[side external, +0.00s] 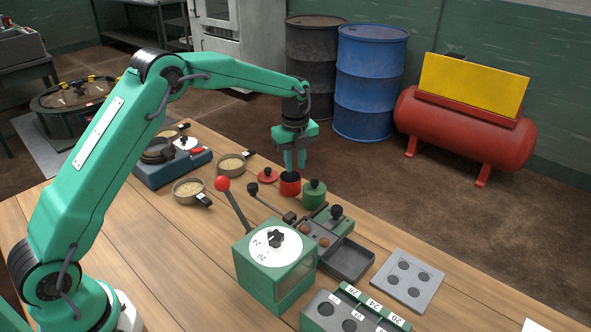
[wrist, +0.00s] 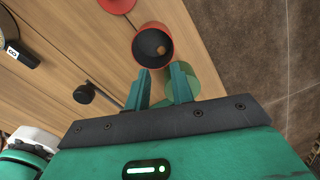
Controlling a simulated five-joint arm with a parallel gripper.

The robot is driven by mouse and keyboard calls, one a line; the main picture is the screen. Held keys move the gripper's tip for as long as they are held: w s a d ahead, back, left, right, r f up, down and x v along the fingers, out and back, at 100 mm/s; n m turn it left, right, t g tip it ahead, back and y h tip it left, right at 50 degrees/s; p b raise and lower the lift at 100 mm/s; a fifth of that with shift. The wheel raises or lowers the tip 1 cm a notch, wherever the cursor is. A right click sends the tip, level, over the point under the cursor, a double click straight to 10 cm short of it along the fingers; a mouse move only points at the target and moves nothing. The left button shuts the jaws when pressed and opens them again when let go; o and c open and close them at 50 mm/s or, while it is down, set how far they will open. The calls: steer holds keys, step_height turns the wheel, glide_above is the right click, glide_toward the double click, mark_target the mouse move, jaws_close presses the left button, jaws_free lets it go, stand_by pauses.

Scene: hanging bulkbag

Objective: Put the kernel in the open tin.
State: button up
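The open red tin (side external: 290,187) stands on the wooden table below my gripper (side external: 295,161). The wrist view looks into the red tin (wrist: 138,48) and shows a brown kernel (wrist: 161,49) within its dark mouth. My gripper (wrist: 160,88) has its two fingers apart, with nothing between them. The fingertips are just above the tin, near its rim. The kernel is hidden in the side view. A red lid (side external: 267,176) lies on the table to the left of the tin.
A closed green tin (side external: 314,196) stands close to the right of the red tin. A green device with a red-knobbed lever (side external: 274,265) is in front. A grey tray (side external: 347,260) and brown kernels (side external: 323,242) lie nearby. Pans (side external: 189,190) sit to the left.

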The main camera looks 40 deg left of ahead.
step_height(320, 180, up, 5)
steer(key=shift+r, duration=0.1)
stand_by(0.3)
stand_by(0.4)
steer(key=s+r+n+t, duration=0.3)
steer(key=s+r+n, duration=0.8)
steer(key=s+r, duration=0.45)
steer(key=s+f+n+t, duration=0.2)
steer(key=s+f+n, duration=0.2)
steer(key=s+n, duration=0.7)
steer(key=s, duration=0.9)
steer(key=shift+d+f+t, duration=0.15)
steer(key=shift+d+t, duration=0.15)
steer(key=shift+d, duration=0.05)
